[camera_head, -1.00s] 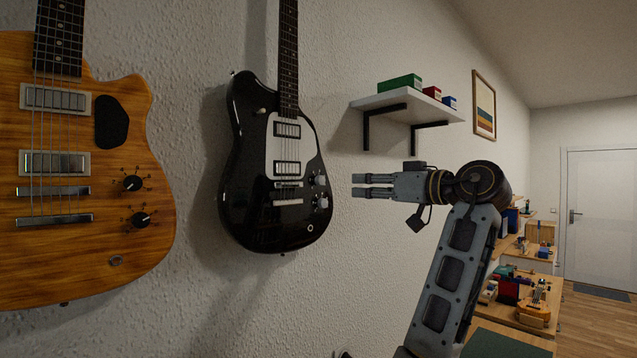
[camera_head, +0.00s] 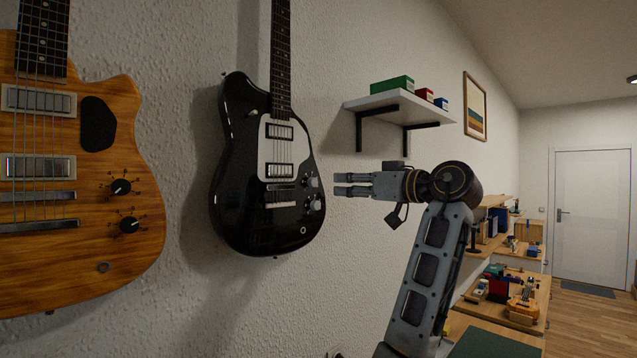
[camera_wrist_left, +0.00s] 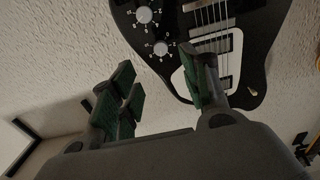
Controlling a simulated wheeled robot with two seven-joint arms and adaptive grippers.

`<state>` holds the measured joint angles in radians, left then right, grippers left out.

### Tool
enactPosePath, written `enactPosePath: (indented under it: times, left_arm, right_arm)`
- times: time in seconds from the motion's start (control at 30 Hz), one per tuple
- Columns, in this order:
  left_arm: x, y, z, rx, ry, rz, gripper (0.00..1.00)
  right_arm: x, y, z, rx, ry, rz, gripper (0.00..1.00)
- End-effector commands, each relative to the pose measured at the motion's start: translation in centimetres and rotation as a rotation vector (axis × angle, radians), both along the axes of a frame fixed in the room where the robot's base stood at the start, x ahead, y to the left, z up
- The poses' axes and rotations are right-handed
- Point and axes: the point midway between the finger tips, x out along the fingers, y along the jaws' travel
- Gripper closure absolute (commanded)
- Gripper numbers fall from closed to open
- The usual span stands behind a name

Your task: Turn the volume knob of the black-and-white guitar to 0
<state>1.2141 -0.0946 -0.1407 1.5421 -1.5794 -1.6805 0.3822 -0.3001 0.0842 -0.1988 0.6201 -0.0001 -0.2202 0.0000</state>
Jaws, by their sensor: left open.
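The black-and-white guitar (camera_head: 238,185) hangs on the wall, with a black body and a white pickguard. Two silver knobs, an upper one (camera_head: 314,182) and a lower one (camera_head: 316,204), sit at its lower right. My left gripper (camera_head: 338,184) is open and empty just right of the knobs, with its fingers pointing left. In the wrist view the guitar (camera_wrist_left: 265,30) appears upside down, with two numbered knobs (camera_wrist_left: 144,14) (camera_wrist_left: 161,48) beyond my open fingers (camera_wrist_left: 165,90). The fingers look apart from the knobs. The knobs' pointer settings are too small to read. My right gripper is not in view.
An orange wooden guitar (camera_head: 90,220) with two black knobs hangs at the left. A white shelf (camera_head: 385,101) with small boxes is above my left gripper. Wooden shelves with objects stand at the right. The wall between the guitars is bare.

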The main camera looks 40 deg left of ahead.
Motion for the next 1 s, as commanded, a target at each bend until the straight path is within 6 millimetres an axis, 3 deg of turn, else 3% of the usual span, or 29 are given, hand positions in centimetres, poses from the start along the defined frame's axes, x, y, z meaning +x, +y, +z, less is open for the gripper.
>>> enactPosePath:
  times: [0.7,1.0]
  left_arm:
    - [0.7,9.3,0.2,-0.001,0.000,0.003,0.54]
    - [0.9,11.1,0.1,-0.001,-0.001,0.001,0.54]
  right_arm:
    - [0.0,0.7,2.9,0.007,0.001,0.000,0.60]
    - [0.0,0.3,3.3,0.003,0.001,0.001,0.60]
